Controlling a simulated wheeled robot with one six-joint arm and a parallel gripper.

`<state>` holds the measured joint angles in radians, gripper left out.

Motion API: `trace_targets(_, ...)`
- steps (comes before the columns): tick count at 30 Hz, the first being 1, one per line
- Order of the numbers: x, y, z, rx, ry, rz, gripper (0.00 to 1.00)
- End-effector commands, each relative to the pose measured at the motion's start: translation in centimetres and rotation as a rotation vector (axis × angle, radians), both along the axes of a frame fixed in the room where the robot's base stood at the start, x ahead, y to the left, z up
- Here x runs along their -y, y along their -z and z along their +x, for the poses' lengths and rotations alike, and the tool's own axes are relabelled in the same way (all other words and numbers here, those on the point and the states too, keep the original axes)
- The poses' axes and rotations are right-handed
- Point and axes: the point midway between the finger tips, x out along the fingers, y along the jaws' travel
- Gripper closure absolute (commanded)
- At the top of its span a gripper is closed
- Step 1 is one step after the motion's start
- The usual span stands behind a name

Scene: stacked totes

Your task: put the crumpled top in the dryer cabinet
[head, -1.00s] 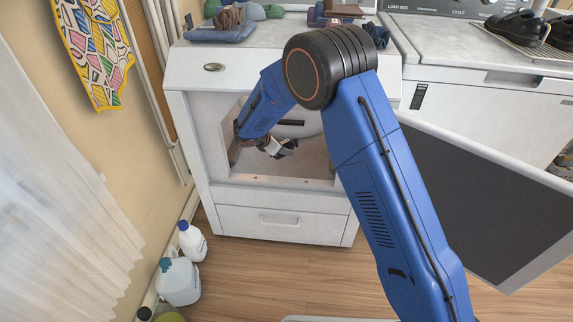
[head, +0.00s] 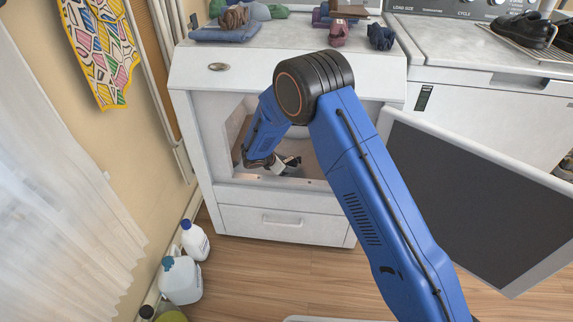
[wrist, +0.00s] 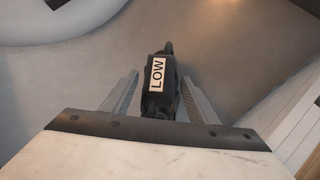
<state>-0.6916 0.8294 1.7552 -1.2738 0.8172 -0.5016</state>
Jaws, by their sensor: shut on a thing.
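The white dryer cabinet (head: 190,103) stands in the middle of the head view with its front opening uncovered. Its dark-panelled door (head: 480,190) is swung open to the right. My gripper (head: 287,164) is inside the opening, low and close above the cabinet floor. I cannot tell whether the top touches the floor. My arm hides part of the opening.
Folded clothes (head: 225,33) and a dark blue bundle (head: 381,37) lie on the cabinet top. A closed drawer (head: 285,214) is below the opening. White bottles (head: 181,280) stand on the floor at left. A white washer (head: 490,110) stands at right.

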Motion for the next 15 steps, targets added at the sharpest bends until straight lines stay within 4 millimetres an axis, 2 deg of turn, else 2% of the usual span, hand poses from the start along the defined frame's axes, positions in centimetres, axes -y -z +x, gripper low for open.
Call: trace_targets(15, 0.0, 1.0, 0.0, -0.001, -0.001, -0.002, 0.77)
